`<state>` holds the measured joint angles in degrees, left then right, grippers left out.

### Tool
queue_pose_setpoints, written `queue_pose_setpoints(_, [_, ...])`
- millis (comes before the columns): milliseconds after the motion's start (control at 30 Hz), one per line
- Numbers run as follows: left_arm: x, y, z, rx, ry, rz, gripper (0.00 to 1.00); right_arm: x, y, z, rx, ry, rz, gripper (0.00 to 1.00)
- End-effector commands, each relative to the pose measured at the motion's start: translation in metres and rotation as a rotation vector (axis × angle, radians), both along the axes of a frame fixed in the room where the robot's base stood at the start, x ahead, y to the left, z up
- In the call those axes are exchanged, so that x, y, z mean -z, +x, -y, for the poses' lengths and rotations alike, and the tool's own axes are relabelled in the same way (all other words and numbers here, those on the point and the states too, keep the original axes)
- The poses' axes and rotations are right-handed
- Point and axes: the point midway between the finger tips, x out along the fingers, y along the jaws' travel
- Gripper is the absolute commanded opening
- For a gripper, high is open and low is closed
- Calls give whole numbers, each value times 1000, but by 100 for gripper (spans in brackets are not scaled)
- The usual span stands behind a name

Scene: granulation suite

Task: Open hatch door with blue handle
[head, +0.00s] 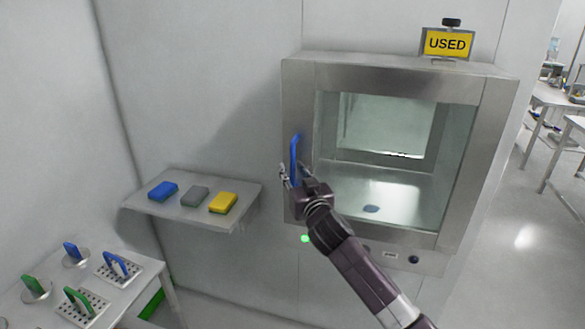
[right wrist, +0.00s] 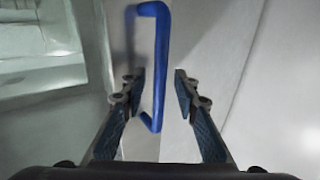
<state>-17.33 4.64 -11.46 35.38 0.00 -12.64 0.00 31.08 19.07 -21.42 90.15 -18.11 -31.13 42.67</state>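The hatch (head: 400,70) is a steel-framed box with a large clear pane, set in the white wall in the head view. Its door looks closed. The upright blue handle (head: 295,148) is on the left side of the door frame. My right gripper (head: 294,173) is at the handle's lower part, with its fingers apart. In the right wrist view the blue handle (right wrist: 163,50) runs between the two open fingers of the gripper (right wrist: 160,90), with visible gaps on both sides. My left gripper is not in view.
A wall shelf (head: 180,212) left of the hatch holds blue, grey and yellow blocks. A lower table (head: 140,268) holds blue- and green-handled tools. A yellow "USED" sign (head: 447,43) stands on top of the hatch. Open floor (head: 500,260) lies to the right.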

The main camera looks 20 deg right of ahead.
Motion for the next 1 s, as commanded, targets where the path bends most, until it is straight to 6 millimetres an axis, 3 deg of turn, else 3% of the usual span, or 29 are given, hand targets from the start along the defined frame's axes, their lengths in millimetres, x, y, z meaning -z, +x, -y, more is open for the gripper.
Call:
queue_pose_setpoints(400, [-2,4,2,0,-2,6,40,0,7,0,-1,1,0,28])
queue_pose_setpoints(700, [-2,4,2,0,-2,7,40,1,7,0,-1,1,-1,0])
queue_pose_setpoints(1000, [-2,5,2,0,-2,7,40,1,7,0,0,0,-1,0])
